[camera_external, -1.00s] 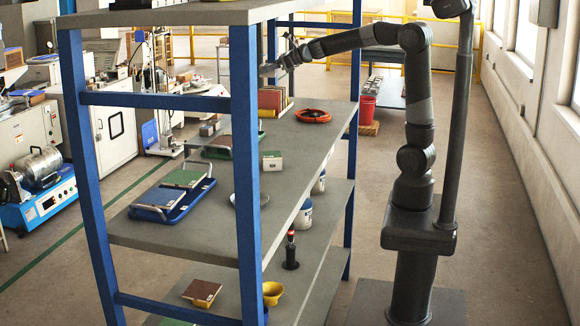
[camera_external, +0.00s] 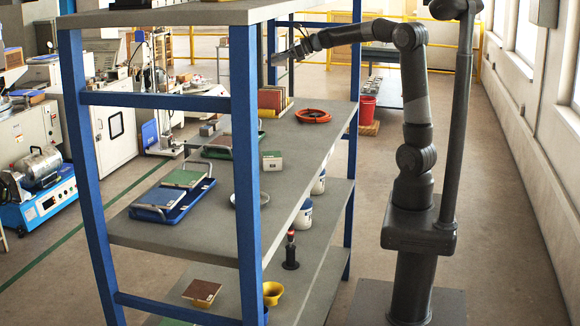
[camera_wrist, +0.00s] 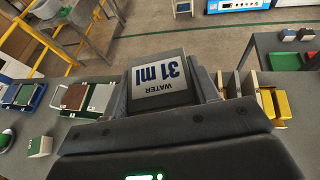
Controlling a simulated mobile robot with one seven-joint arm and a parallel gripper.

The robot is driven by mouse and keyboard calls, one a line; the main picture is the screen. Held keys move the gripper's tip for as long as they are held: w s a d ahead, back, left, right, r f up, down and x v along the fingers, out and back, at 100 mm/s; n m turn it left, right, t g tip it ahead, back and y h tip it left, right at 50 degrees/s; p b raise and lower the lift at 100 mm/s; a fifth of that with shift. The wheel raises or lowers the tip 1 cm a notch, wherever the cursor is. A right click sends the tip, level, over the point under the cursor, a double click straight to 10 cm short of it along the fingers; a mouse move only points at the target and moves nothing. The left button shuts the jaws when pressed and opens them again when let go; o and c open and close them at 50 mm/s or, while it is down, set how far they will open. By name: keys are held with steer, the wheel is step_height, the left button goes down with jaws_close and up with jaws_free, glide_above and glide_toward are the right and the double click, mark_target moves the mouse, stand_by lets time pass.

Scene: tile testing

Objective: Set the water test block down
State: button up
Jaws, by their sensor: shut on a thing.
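The water test block (camera_wrist: 160,77) is between the fingers of my gripper (camera_wrist: 163,92) in the wrist view. Its pale face carries dark blue print, "WATER 31 ml", upside down in the picture. The fingers are shut on its left and right sides. In the external view my gripper (camera_external: 277,58) is above the middle shelf (camera_external: 300,150), beside the blue front post. The post hides part of the fingertip area, and the block cannot be made out clearly there. The block is held clear of the shelf.
A small white-green block (camera_external: 272,161) and a blue tray (camera_external: 170,203) with tiles lie nearer. Blue posts (camera_external: 247,150) and the upper shelf (camera_external: 170,15) bound the space.

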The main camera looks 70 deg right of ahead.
steer(key=s+d+f+n+y, duration=0.1)
steer(key=s+d+f, duration=0.5)
steer(key=s+d, duration=0.6)
steer(key=s+d+f+n+y, duration=0.1)
steer(key=s+d+f, duration=0.5)
steer(key=s+d, duration=0.7)
steer(key=w+f, duration=0.2)
steer(key=w, duration=0.2)
steer(key=w+a+f, duration=0.1)
steer(key=w+f, duration=0.1)
steer(key=w, duration=0.2)
steer(key=w+f, duration=0.3)
steer(key=w, duration=0.1)
steer(key=shift+w+a, duration=0.4)
steer(key=shift+f, duration=1.95)
steer(key=shift+f, duration=0.1)
steer(key=o, duration=1.2)
steer(key=shift+o, duration=0.2)
